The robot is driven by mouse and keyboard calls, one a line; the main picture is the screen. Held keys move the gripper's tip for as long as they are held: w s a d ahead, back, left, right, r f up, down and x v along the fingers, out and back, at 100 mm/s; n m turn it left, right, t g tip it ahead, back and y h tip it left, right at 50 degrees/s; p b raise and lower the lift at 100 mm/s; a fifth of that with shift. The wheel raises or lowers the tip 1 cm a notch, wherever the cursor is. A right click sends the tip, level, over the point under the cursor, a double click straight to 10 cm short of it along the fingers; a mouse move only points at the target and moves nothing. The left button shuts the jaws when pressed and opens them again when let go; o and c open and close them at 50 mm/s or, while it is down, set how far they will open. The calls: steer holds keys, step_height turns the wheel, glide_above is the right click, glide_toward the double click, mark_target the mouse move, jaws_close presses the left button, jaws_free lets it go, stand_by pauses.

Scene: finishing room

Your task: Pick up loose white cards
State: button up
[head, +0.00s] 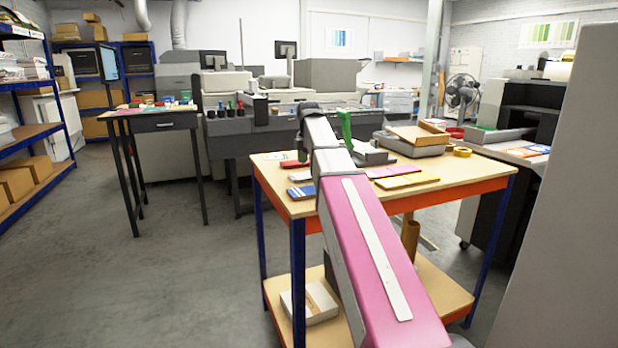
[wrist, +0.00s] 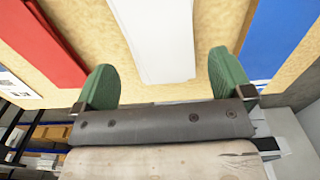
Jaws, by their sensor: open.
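In the wrist view a white card (wrist: 157,38) lies flat on the wooden tabletop, between a red card (wrist: 42,40) and a blue card (wrist: 272,38). My gripper (wrist: 163,75) is open and empty, its two green fingers set apart on either side of the white card's near end. I cannot tell the height of the fingers above the table. In the head view the white card (head: 300,176) lies between the red card (head: 294,164) and blue card (head: 301,192) at the table's left side. My gripper (head: 302,155) is partly hidden behind my arm there.
The worktable (head: 470,173) also holds a pink card (head: 388,171), a yellow card (head: 408,181), a grey tray (head: 412,150) and a tape roll (head: 462,152). A white box (head: 309,305) sits on the lower shelf. Open floor lies to the left.

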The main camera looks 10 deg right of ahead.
mark_target(309, 173)
steer(key=shift+d+f, duration=0.1)
steer(key=shift+f, duration=1.9)
steer(key=c, duration=1.1)
steer(key=shift+o, duration=0.2)
steer(key=shift+r, duration=0.15)
